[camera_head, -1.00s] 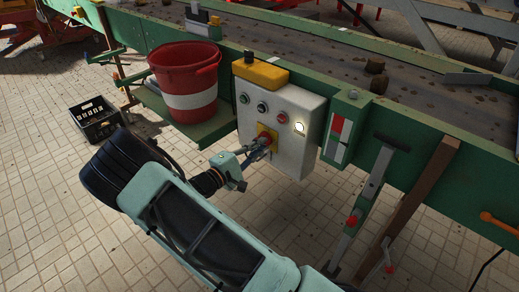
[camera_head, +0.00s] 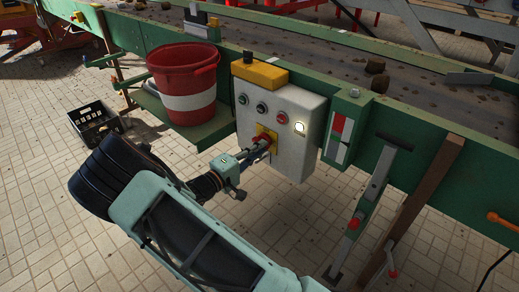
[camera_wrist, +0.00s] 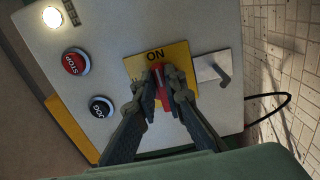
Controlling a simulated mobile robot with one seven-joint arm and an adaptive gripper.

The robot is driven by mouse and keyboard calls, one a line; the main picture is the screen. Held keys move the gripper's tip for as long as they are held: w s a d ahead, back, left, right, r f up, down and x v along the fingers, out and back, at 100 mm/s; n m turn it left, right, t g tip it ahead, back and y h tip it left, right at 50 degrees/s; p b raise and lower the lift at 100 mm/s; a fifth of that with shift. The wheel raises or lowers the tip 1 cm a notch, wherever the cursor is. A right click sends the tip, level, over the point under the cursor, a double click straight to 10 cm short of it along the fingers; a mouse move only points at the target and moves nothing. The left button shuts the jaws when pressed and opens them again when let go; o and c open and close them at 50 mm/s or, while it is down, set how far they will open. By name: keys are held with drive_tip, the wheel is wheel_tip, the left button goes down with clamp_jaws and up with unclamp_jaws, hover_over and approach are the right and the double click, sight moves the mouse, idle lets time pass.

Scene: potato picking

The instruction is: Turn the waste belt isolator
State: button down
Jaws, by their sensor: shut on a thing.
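The isolator is a red handle (camera_wrist: 162,92) on a yellow plate (camera_wrist: 180,58) marked ON, fixed to the front of a pale control box (camera_head: 301,152). In the head view the yellow plate (camera_head: 266,131) is partly behind my gripper. My gripper (camera_wrist: 165,78) is shut on the red handle, one finger on each side of it. In the head view my gripper (camera_head: 257,149) reaches the box from the lower left. The fingers hide much of the handle, so its exact angle is hard to tell.
The box has red STOP (camera_wrist: 75,61) and black (camera_wrist: 101,106) buttons, a lit white lamp (camera_head: 299,128) and a yellow top piece (camera_head: 260,74). A red bucket (camera_head: 185,65) stands to its left. A green lever stand (camera_head: 366,205) and wooden post (camera_head: 425,190) are at right.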

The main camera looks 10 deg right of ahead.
drive_tip(key=c, duration=2)
unclamp_jaws()
drive_tip(key=shift+a, duration=0.1)
drive_tip(key=v, duration=1.2)
